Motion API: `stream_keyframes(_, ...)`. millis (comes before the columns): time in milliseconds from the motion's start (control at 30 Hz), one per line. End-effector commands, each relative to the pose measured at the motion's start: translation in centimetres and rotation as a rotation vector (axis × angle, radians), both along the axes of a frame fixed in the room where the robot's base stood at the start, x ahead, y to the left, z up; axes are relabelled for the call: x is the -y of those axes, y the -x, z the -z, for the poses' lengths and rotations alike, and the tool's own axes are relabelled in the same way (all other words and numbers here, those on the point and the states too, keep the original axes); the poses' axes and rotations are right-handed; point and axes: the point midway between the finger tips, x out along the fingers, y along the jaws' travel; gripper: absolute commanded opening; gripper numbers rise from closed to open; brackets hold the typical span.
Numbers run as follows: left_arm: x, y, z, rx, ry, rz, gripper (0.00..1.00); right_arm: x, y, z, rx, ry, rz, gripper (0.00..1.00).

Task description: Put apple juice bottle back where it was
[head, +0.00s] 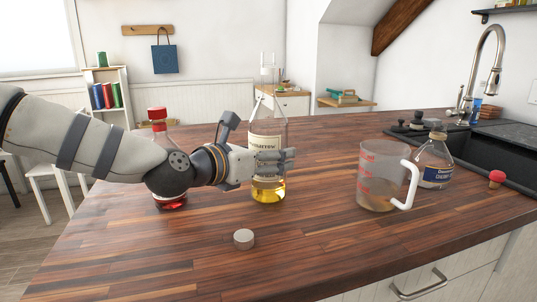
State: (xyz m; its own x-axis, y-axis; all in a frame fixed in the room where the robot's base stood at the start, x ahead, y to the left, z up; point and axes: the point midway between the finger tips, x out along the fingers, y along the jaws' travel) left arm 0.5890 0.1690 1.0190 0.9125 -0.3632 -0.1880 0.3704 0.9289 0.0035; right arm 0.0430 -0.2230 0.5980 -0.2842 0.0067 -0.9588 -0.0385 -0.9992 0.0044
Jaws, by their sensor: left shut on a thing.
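The apple juice bottle (268,190) is a tall clear bottle with a pale label and a little yellow liquid at its bottom. It is upright over the wooden counter, and its neck looks uncapped. I cannot tell whether its base touches the counter. My left gripper (272,160) comes from the left and is shut on it around the label, hiding part of the label. My right gripper is not in view.
A measuring cup (378,178) with some brownish liquid stands to the right, before a blue-labelled bottle (435,172). A red-capped bottle (158,127) stands partly behind my left arm. A grey cap (244,238) and a red stopper (497,177) lie on the counter (330,245). The front middle is mostly clear.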

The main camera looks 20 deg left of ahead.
Motion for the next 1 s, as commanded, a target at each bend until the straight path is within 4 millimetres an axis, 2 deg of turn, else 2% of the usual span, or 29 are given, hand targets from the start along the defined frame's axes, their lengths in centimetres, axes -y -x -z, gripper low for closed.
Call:
stream_keyframes(33,0.0,-0.1,0.1,0.001,0.002,-0.001,0.04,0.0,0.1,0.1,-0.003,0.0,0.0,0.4)
stream_keyframes(67,0.0,0.0,0.2,-0.002,0.001,0.0,0.69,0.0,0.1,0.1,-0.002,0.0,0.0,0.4)
stream_keyframes(100,0.0,0.0,0.2,-0.001,0.001,0.0,0.78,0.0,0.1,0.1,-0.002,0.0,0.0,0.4)
stream_keyframes(133,0.0,0.0,0.2,-0.001,0.001,0.0,0.83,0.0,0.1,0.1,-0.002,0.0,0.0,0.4)
stream_keyframes(400,0.0,0.0,0.2,-0.001,0.001,0.0,0.83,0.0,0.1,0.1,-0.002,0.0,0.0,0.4)
stream_keyframes(533,-0.1,0.3,-0.6,0.002,0.0,-0.001,0.83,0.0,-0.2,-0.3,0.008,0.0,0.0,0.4)
stream_keyframes(667,-1.1,2.8,-1.5,0.006,0.004,0.0,0.83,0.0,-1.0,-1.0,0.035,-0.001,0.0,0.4)
stream_keyframes(900,-3.3,8.6,-3.1,0.015,0.006,0.0,0.83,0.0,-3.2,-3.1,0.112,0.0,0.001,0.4)
stream_keyframes(1000,-4.0,10.1,-3.2,0.013,0.003,-0.002,0.83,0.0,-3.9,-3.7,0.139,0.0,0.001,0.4)
